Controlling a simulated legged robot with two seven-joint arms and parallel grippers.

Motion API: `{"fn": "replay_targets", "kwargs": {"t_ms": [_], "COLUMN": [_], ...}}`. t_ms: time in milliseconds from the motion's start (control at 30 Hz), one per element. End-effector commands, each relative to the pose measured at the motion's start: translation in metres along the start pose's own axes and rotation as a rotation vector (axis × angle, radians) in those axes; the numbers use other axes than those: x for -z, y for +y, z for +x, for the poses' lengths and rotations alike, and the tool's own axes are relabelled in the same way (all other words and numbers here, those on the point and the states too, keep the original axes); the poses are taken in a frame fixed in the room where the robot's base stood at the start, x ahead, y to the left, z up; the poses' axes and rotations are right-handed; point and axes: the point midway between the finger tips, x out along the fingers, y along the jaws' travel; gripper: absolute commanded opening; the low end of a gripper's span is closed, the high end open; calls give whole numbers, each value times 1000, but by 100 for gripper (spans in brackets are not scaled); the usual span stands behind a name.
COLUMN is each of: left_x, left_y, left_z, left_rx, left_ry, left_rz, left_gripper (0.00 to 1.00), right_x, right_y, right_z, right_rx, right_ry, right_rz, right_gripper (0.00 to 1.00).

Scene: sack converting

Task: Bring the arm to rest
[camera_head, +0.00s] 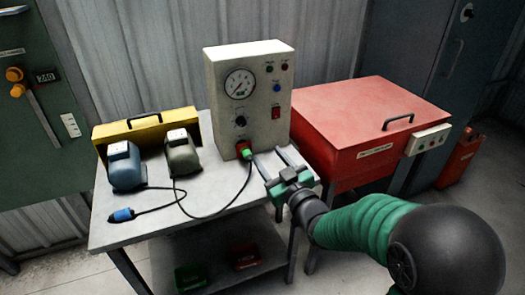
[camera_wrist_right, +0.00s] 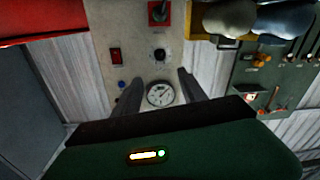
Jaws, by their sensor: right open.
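My right gripper (camera_head: 267,166) comes in from the lower right in the head view. Its two fingers are apart and point at the lower front of the beige gauge box (camera_head: 223,85). The left finger's tip is close to a green plug (camera_head: 245,151) on the box; I cannot tell whether they touch. In the right wrist view, the fingers (camera_wrist_right: 160,88) are spread with nothing held between them, and the box face with its round gauge (camera_wrist_right: 160,94) lies beyond. My left gripper is not in view.
The box stands on a grey table (camera_head: 215,197) with a blue motor (camera_head: 123,168), a dark motor (camera_head: 183,155) and a yellow toolbox (camera_head: 150,128). A cable with a blue connector (camera_head: 122,215) lies in front. A red cabinet (camera_head: 340,130) stands close on the right.

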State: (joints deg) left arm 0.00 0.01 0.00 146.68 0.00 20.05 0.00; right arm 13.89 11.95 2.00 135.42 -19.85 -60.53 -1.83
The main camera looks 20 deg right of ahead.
Motion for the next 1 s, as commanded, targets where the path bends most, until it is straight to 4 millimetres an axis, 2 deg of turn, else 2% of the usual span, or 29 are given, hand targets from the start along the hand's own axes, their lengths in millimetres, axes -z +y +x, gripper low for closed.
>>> {"fn": "replay_targets", "kwargs": {"t_ms": [167,267,333,400,500,600,700,800,867,1000], "left_x": [0,0,0,0,0,0,0,0,7,18], "left_y": [0,0,0,0,0,0,0,0,0,0], "left_z": [0,0,0,0,0,0,0,0,-32,-77], "left_rx": [0,0,0,0,0,0,0,0,0,0], "left_ry": [0,0,0,0,0,0,0,0,-2,1], "left_rz": [0,0,0,0,0,0,0,0,0,0], "left_gripper": [36,36,36,36,36,36,36,36,36,36], "right_x": [-4,-33,-70,-110,-153,-179,-195,-202,-169,-126], "right_y": [-1,-9,-20,-34,-54,-73,-90,-106,-100,-90], "right_z": [0,-8,-24,-53,-102,-150,-196,-242,-243,-241], "right_rx": [0,-2,-3,0,9,25,43,66,65,65], "right_ry": [-19,-156,-335,-545,-807,-1016,-1199,-1367,-1377,-1375], "right_rz": [3,23,51,86,134,172,206,235,238,237], "right_gripper": [49,49,49,49,49,49,49,49,49,49]}}
